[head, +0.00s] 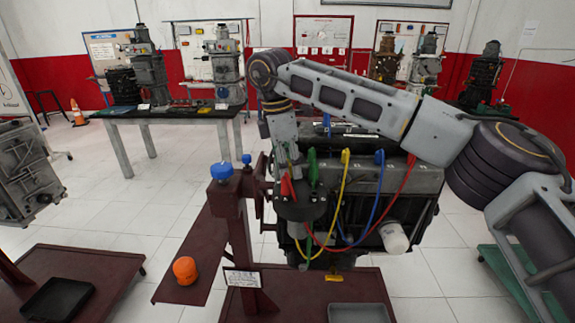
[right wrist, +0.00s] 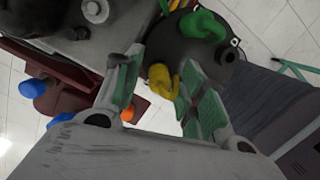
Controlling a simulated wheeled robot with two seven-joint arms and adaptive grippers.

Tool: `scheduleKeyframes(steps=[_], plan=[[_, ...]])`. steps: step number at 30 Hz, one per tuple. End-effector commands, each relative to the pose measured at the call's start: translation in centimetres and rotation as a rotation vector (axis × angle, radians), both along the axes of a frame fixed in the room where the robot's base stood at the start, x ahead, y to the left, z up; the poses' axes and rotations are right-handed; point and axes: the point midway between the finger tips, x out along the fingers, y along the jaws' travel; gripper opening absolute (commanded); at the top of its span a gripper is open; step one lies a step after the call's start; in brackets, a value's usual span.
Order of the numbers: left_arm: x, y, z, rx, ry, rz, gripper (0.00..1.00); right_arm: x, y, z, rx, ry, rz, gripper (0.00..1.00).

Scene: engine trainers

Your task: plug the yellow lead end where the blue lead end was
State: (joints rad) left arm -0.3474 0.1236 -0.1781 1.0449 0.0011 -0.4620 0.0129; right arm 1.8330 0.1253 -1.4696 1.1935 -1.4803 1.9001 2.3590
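The dark round cap (head: 303,207) is at the front of the engine. A green lead end (head: 313,168) and a red lead end (head: 288,187) stand at it in the head view. The yellow lead (head: 343,190) loops down from the engine top. Its yellow end (right wrist: 163,78) shows in the right wrist view against the dark cap, with the green end above it. The blue lead (head: 373,210) hangs in a loop; its lower end is not clear. My right gripper (right wrist: 160,94) is open, its fingers either side of the yellow end, with visible gaps. My left gripper is not in view.
A dark red stand with a blue knob (head: 221,171) is left of the cap. A white cylinder (head: 394,237) sticks out at the engine's lower right. A table (head: 170,113) with engine parts stands behind.

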Motion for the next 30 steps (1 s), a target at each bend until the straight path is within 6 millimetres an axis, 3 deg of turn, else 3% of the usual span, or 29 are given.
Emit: scheduleKeyframes(steps=[16, 30], plan=[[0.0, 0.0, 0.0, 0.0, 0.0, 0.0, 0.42, 0.0, 0.2, 0.9, 0.0, -0.001, 0.001, 0.45], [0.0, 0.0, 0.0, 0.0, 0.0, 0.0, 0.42, -0.2, 1.1, 6.8, 0.0, -0.002, -0.001, 0.45]])
